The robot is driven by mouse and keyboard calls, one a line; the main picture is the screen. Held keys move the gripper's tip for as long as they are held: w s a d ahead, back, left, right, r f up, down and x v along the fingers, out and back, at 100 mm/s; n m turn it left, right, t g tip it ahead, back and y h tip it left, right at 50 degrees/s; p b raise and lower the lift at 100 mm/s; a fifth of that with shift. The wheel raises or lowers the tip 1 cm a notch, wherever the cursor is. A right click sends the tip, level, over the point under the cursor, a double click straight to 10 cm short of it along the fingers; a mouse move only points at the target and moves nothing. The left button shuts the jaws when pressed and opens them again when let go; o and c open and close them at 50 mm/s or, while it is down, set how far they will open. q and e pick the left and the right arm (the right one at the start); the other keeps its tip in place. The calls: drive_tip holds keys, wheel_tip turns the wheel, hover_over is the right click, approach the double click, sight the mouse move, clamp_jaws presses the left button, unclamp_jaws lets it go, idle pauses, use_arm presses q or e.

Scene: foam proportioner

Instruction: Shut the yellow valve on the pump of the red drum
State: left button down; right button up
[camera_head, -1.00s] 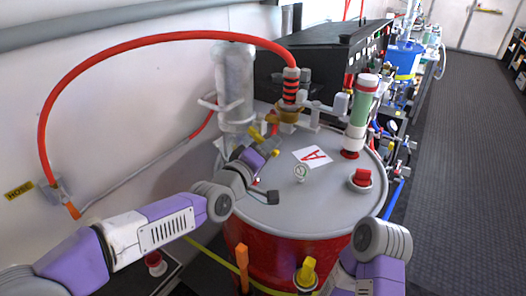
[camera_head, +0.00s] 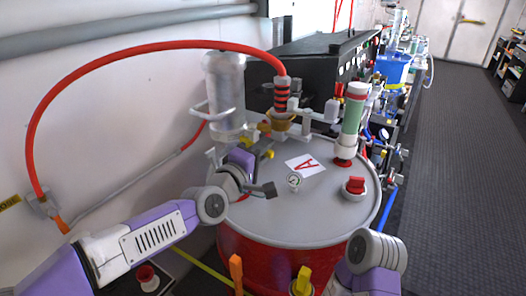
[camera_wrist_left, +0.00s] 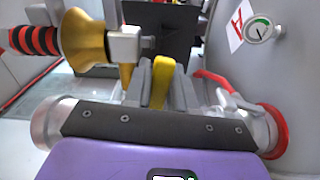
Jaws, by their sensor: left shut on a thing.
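The red drum (camera_head: 262,252) has a grey lid (camera_head: 300,222). Its pump (camera_head: 225,95) stands at the back left of the lid, with a brass fitting (camera_head: 277,122) and a red hose beside it. My left gripper (camera_head: 260,150) is at the pump, near the brass fitting. In the left wrist view, its fingers are shut on the yellow valve handle (camera_wrist_left: 161,78), which shows between them below the brass fitting (camera_wrist_left: 84,40). In the head view, the gripper partly hides the valve. Of my right arm only a link shows at the lower right; its gripper is out of view.
A small gauge (camera_head: 293,180), a label with a red A (camera_head: 305,165), a red cap (camera_head: 355,186) and a green-and-white tube (camera_head: 352,118) are on the lid. A red hose (camera_head: 140,46) arches over my left arm. A black box stands behind. The floor at right is clear.

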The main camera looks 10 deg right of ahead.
use_arm(q)
drive_tip(key=c, duration=1.3)
unclamp_jaws()
